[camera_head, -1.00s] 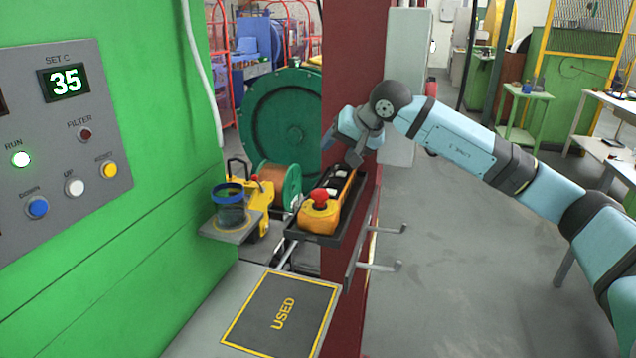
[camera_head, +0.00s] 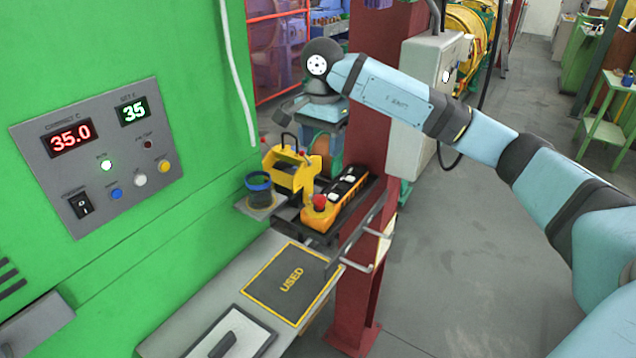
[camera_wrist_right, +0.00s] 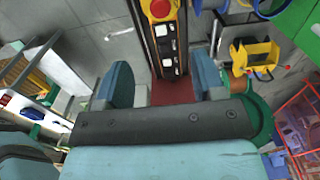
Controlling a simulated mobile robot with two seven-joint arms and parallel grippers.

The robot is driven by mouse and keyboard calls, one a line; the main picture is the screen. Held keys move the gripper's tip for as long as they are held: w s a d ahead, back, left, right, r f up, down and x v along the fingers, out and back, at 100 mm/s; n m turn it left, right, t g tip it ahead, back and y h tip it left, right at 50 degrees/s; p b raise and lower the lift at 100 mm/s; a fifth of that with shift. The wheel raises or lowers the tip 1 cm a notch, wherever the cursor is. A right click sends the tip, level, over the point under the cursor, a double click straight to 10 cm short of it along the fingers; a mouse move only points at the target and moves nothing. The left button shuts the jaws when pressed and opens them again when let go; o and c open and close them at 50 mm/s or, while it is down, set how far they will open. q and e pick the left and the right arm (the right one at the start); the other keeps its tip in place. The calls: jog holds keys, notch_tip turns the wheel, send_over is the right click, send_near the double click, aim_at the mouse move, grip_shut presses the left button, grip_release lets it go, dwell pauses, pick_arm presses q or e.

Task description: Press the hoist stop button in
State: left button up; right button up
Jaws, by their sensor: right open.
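The hoist stop button is a red mushroom button (camera_head: 319,201) on the near end of a yellow hoist pendant (camera_head: 322,214). The pendant lies in a dark tray against the red column and has white buttons along its top. The red button (camera_wrist_right: 160,8) also shows at the top edge of the right wrist view, standing proud of its yellow housing. My right gripper (camera_head: 312,115) is above and behind the pendant's far end. In the right wrist view its fingers (camera_wrist_right: 162,82) are open and empty, with the pendant beyond them. My left gripper is out of view.
A green cabinet with a control panel (camera_head: 98,150) stands at left. A blue-rimmed cup (camera_head: 259,188) and a yellow tool (camera_head: 287,175) are beside the pendant. A ledge with a USED mat (camera_head: 292,280) is in front. The red column (camera_head: 380,90) stands close to my arm.

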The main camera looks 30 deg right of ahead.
aim_at(319, 197)
notch_tip(319, 197, down, 13)
jog(key=p, duration=0.3)
jog(key=shift+w+a+r, duration=0.1)
jog(key=shift+a, duration=0.05)
jog(key=shift+f, duration=0.45)
